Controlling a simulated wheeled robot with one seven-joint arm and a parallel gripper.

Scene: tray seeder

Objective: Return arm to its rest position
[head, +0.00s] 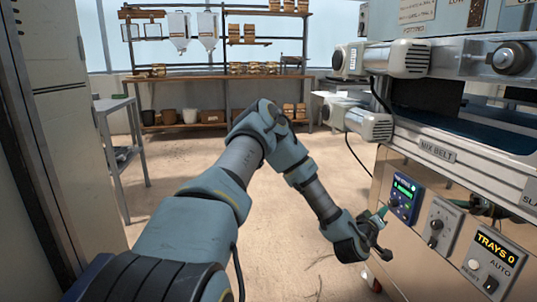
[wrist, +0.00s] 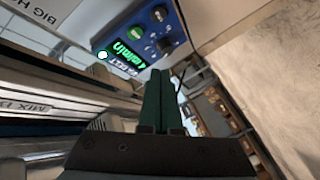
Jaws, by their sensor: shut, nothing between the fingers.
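My arm (head: 240,165) reaches out from the lower left of the head view, bends at an elbow and slopes down to the right. My gripper (head: 382,213) is at its end, close in front of the machine's blue control box (head: 404,198). In the wrist view my gripper (wrist: 160,72) shows two green fingers pressed together, with nothing between them. The blue control box (wrist: 128,50) lies just beyond the fingertips there, with a lit green display and knobs. I cannot tell whether the fingers touch it.
The machine (head: 437,155), labelled MIX BELT, fills the right side. A grey knob box (head: 440,228) and a TRAYS 0 panel (head: 494,262) sit right of the blue box. A tall cabinet (head: 75,120) stands at left, a table (head: 112,104) behind it. Open floor lies mid-room before the shelves (head: 215,80).

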